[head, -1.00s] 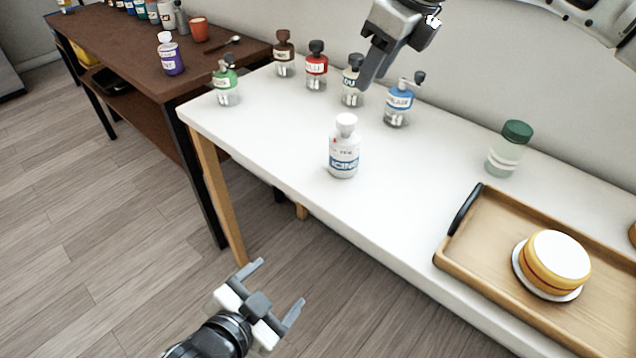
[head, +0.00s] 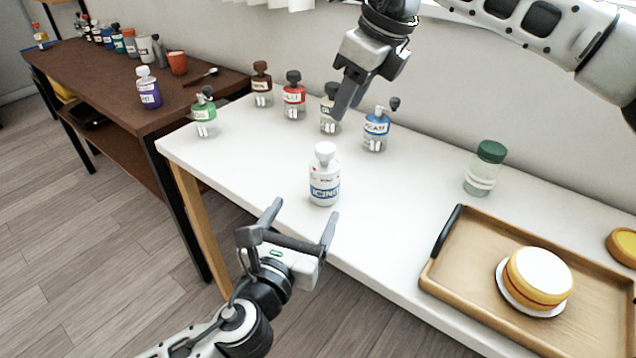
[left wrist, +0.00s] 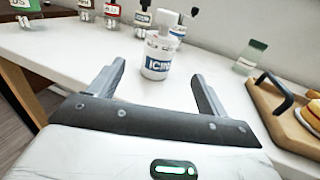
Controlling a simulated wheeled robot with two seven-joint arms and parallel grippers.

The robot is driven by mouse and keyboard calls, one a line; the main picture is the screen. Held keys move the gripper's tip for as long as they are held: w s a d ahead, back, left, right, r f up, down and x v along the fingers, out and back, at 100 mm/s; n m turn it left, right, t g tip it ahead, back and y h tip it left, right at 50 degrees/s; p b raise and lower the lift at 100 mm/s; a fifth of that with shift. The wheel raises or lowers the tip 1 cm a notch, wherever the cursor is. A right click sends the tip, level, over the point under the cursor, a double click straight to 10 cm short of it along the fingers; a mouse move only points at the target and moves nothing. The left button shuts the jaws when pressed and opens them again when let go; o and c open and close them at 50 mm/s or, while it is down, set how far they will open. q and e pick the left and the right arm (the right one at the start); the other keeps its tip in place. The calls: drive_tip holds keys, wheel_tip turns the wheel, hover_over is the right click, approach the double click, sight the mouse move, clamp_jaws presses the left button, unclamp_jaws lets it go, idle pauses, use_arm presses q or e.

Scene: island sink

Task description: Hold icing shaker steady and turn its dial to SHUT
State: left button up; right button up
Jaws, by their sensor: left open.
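The icing shaker (head: 324,180) is a white bottle with a white cap and a blue "ICING" label. It stands upright near the front edge of the white table. In the left wrist view the shaker (left wrist: 157,62) is ahead, beyond and between the fingertips. My left gripper (head: 303,212) is open and empty, just in front of the shaker and apart from it. My right gripper (head: 345,100) is above the table, behind and above the shaker, fingers pointing down. Its fingers overlap in this view, so its opening is unclear. The dial's setting is too small to read.
Several labelled bottles, including a blue one (head: 376,133) and a red one (head: 294,98), line the table's back. A green-lidded jar (head: 484,168) stands right. A wooden tray (head: 452,276) holds a cake (head: 538,277). The table between shaker and tray is clear.

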sight(327, 169)
use_arm(q)
drive_tip(key=x, duration=1.3)
drive_tip(key=shift+w+d, duration=0.1)
drive_tip(key=shift+w, duration=0.1)
drive_tip(key=shift+f, duration=0.1)
drive_tip(key=c, duration=1.1)
